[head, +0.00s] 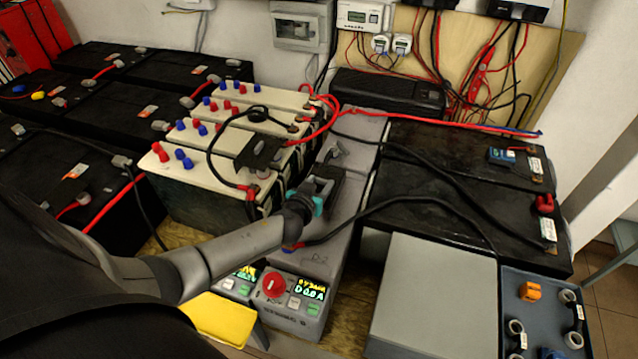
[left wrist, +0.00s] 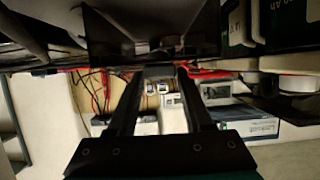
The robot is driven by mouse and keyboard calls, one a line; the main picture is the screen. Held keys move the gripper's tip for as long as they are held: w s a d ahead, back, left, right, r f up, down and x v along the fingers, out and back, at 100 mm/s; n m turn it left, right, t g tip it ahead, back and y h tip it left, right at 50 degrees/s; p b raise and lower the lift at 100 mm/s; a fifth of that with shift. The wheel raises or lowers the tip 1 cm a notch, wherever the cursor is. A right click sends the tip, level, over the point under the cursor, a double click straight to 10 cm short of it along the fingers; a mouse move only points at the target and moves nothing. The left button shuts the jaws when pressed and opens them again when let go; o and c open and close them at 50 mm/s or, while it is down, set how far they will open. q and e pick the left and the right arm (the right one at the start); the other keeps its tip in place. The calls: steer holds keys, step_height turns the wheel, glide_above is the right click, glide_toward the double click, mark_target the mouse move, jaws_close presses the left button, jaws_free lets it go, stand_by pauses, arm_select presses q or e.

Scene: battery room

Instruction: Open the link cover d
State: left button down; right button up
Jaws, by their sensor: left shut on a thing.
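My left gripper (head: 327,186) reaches over the long grey unit (head: 318,262) from the left, with a teal part near its tips. It is shut on a small piece that I take to be link cover d; the fingers hide most of it and no letter on it is legible. In the left wrist view the two dark fingers of the left gripper (left wrist: 158,74) come together at a small grey edge, below a dark flat panel (left wrist: 150,32). Whether that panel belongs to the cover I cannot tell. My right gripper is not in view.
White-topped batteries (head: 180,170) with red and blue caps stand left of the grey unit, with a black block (head: 258,150) on them. Black batteries (head: 440,225) stand to the right. Loose red and black cables cross close around the gripper. A red knob (head: 275,285) stands at the front.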

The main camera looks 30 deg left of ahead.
mark_target(320, 186)
arm_select(q)
steer(key=shift+s+d+f, duration=0.1)
steer(key=shift+s+d, duration=0.1)
steer(key=shift+s, duration=0.55)
steer(key=shift+s+d+f, duration=0.1)
steer(key=shift+s+d, duration=0.1)
steer(key=shift+s, duration=0.5)
steer(key=shift+s+d+r, duration=0.1)
steer(key=shift+s+r, duration=0.05)
steer(key=shift+s, duration=0.4)
steer(key=shift+c, duration=1.5)
jaws_free()
steer(key=shift+r, duration=0.1)
